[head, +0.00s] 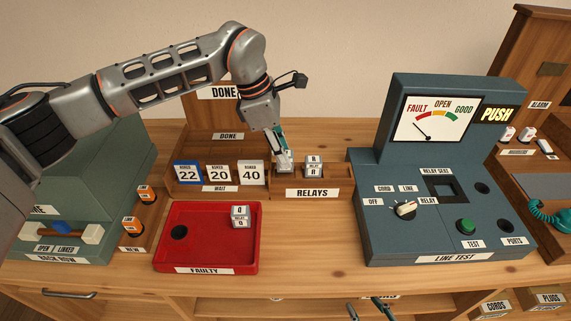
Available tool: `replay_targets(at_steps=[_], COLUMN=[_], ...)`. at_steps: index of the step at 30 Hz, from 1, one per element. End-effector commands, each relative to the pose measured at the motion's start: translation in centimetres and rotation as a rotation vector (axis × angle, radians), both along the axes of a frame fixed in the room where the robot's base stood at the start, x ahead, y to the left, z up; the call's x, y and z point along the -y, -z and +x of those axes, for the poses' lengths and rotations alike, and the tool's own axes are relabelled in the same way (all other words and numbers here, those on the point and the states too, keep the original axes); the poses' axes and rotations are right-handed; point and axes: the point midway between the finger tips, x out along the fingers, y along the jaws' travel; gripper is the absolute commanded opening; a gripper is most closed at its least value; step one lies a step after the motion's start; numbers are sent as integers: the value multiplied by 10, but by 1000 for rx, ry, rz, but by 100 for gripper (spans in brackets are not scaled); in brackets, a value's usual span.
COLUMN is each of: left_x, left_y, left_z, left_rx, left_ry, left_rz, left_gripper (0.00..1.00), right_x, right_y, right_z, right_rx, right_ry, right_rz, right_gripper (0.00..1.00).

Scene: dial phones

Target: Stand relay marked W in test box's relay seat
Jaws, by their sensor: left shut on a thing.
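The line test box (360,225) stands at the right, with its dark square relay seat (444,189) empty. My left gripper (282,158) reaches down from above into the left part of the wooden relays rack (270,188). It is shut on a small pale relay (284,169), mostly hidden by the fingers; its letter cannot be read. Another relay (314,167) stands beside it in the rack, its letter looking like R. My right gripper (368,310) shows only at the bottom edge, its fingers apart and empty, low in front of the table.
A red faulty tray (212,268) holds one relay (240,216) at its right. Number cards (220,174) stand left of the rack. The test box has a dial knob (405,209) and green button (465,226). Bare wood (310,235) lies between tray and box.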

Motion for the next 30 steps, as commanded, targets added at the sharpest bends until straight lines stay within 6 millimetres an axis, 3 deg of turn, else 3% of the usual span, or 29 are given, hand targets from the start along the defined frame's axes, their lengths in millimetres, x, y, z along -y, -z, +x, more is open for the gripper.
replay_targets(at_steps=[21, 30], left_x=[0, 0], left_y=[-41, -42], left_z=[0, 0], left_rx=[1, -1], left_ry=[0, -1], left_rz=[0, 0], left_gripper=[2, 2], right_x=[2, 2], right_y=[-39, -39], right_z=[20, 18], right_rx=[46, 43], right_ry=[3, 3], right_rz=[-3, -3], right_gripper=[40, 40])
